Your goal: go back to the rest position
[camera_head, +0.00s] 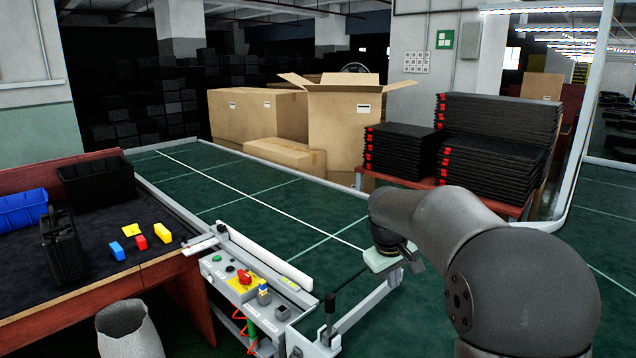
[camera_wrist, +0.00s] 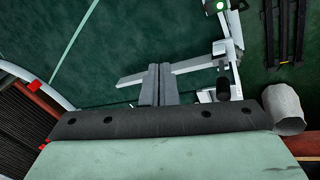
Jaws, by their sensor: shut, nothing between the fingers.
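My gripper (camera_wrist: 158,85) shows in the wrist view with its two grey fingers together and nothing between them. In the head view my arm reaches in from the right, and its wrist end is over the near right part of the green surface, close to a grey metal frame (camera_head: 365,318). The fingers themselves cannot be made out there. The wrist view shows green surface and pale metal bars (camera_wrist: 200,65) beyond the fingers; I cannot tell the height above them.
A control box (camera_head: 245,285) with buttons stands at the centre front. Left is a table (camera_head: 95,290) with a blue bin (camera_head: 22,210), a black bin (camera_head: 97,182) and small coloured blocks (camera_head: 140,242). Cardboard boxes (camera_head: 345,115) and black stacked trays (camera_head: 495,135) stand behind. A grey bin (camera_head: 130,330) stands in front.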

